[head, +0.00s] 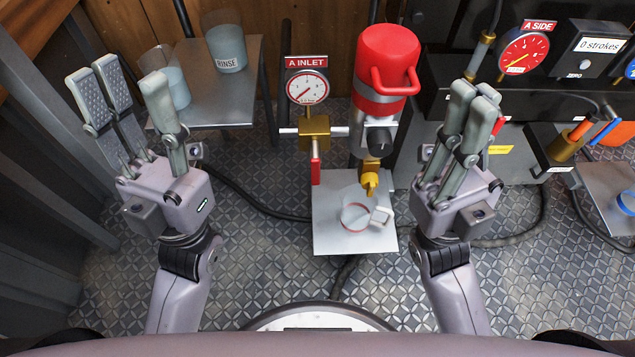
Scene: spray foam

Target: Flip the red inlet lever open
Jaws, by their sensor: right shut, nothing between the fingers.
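The red inlet lever (315,171) hangs straight down below the brass valve (315,130), under the gauge (307,87) labelled A INLET. My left gripper (128,88) is open and empty, to the left of the lever, with its fingers spread wide. My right gripper (475,105) is shut and empty, to the right of the lever and of the red canister. Neither gripper touches the lever. The lever is in plain view.
A red canister (386,60) with a yellow spout (370,182) stands right of the valve, above a metal plate (340,238) holding a clear cup (355,212). A shelf (245,95) at the left holds a RINSE cup (227,50). An A SIDE gauge (523,52) is at the right.

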